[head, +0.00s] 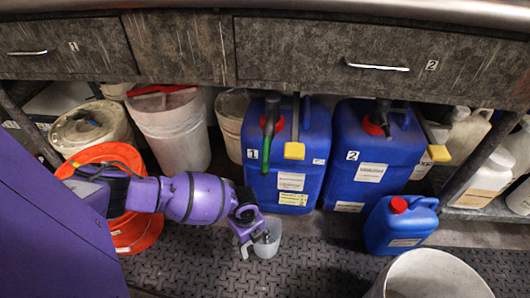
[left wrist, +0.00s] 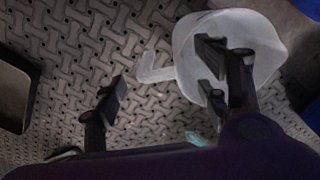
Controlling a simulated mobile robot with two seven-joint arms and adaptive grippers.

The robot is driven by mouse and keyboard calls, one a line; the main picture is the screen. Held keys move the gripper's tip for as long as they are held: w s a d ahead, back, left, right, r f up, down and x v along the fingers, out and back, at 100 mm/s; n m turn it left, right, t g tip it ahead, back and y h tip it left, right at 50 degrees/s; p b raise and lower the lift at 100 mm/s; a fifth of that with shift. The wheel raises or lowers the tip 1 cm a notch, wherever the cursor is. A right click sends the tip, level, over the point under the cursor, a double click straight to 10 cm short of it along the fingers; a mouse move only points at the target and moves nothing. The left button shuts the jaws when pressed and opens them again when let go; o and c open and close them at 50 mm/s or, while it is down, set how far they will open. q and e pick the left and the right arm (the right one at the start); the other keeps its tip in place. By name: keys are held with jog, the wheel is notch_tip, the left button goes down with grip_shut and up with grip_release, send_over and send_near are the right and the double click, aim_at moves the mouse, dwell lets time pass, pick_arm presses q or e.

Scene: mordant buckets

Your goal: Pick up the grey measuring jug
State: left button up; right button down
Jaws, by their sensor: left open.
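The grey measuring jug (head: 269,243) is a small translucent pale cup standing upright on the dark textured floor mat, in front of the blue canister marked 1. In the left wrist view the jug (left wrist: 268,38) shows its open mouth, with its handle pointing left. My left gripper (head: 255,241) is open at the jug. In the left wrist view my left gripper (left wrist: 163,82) has one finger over or inside the jug's mouth and the other out on the handle side. The handle and near wall show between the fingers; contact cannot be told. My right gripper is not in view.
Blue canisters marked 1 (head: 287,165) and 2 (head: 350,190) stand behind. A smaller blue can (head: 400,228) and a white bucket (head: 430,275) are to the right. The mat (head: 210,265) is clear in front.

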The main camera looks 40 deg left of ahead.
aim_at(248, 243)
pick_arm(q)
notch_tip(248, 243, down, 3)
jog(key=shift+f+b, duration=0.2)
jog(key=shift+b, duration=0.55)
jog(key=shift+r, duration=0.1)
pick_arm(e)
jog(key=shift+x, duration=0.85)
pick_arm(q)
jog(key=shift+s, duration=0.1)
grip_shut()
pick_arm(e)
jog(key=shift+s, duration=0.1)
